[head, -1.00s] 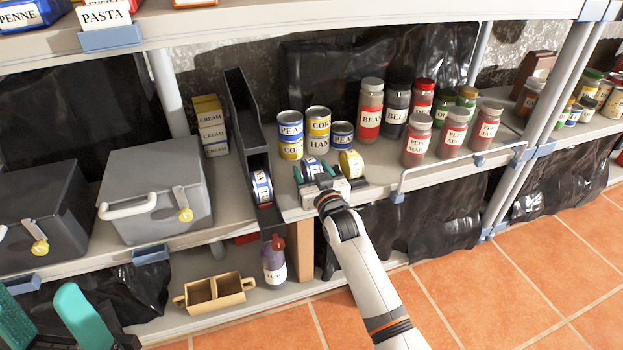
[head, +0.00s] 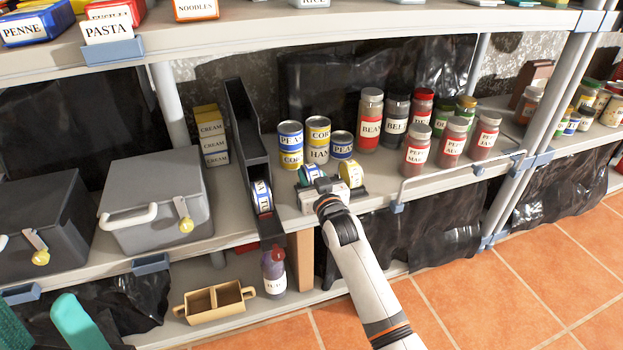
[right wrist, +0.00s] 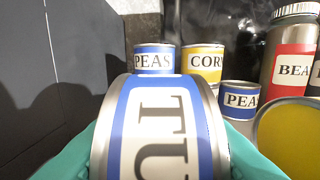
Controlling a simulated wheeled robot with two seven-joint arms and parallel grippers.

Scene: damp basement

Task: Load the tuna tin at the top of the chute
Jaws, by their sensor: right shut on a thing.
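The tuna tin (right wrist: 165,125), with a blue and white label reading "TU", stands on its rim between the teal fingers of my right gripper (right wrist: 160,160). In the head view the tin (head: 311,173) is partly hidden by my right gripper (head: 318,180), which is shut on it at the shelf's front. The dark grey chute (head: 247,130) is left of them, its high end at the back. Another blue and white tin (head: 262,195) lies in the chute's low front part. My left gripper (head: 45,322) is at the bottom left corner, partly cut off, fingers apart and empty.
A yellow tin (head: 351,173) stands close right of my right gripper. Stacked pea and corn cans (head: 290,145) stand just behind. Jars (head: 418,156) stand farther right, behind a white rail (head: 450,178). Cream boxes (head: 212,135) and a grey lidded box (head: 155,195) are left of the chute.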

